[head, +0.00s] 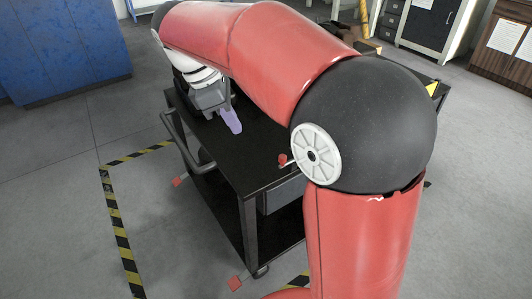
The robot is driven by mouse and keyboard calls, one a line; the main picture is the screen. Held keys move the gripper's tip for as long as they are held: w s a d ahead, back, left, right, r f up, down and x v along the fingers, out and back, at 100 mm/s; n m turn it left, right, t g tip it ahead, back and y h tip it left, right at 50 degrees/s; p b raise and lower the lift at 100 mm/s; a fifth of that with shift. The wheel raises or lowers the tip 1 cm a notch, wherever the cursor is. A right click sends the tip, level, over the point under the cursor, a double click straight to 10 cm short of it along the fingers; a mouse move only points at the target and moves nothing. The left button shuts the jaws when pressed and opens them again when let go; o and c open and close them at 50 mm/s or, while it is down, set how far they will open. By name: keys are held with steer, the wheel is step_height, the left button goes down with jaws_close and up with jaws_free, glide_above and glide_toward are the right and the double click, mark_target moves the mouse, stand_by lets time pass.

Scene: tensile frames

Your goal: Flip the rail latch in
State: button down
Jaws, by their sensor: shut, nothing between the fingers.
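My gripper (224,109) is at the end of my red arm, low over the far left part of a black cart's top. It is shut and empty, seen small and partly hidden by its own grey body. A pale purple piece shows at its tip; I cannot tell whether it is a finger or a separate thing. A small red knob on a light stem (282,159) stands at the cart's near right side, beside my elbow. It may be the rail latch, but I cannot tell its position. The gripper is apart from this knob, to its upper left.
The black cart (246,172) has a bar handle (179,140) on its left side. Red tabs (177,182) show low at its left and near its front leg. My elbow hides the cart's right part. Yellow-black tape (118,215) marks the floor. Blue cabinets (65,50) stand upper left.

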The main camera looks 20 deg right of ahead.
stand_by(0.3)
steer(key=s+d+f+b, duration=0.1)
steer(key=d+f, duration=0.6)
steer(key=f, duration=0.2)
steer(key=shift+d+f, duration=0.25)
steer(key=shift+d, duration=0.05)
steer(key=shift+s, duration=0.1)
steer(key=d, duration=0.1)
steer(key=w+d+p, duration=0.1)
steer(key=d, duration=0.1)
steer(key=shift+d, duration=0.2)
steer(key=shift+w+a, duration=0.1)
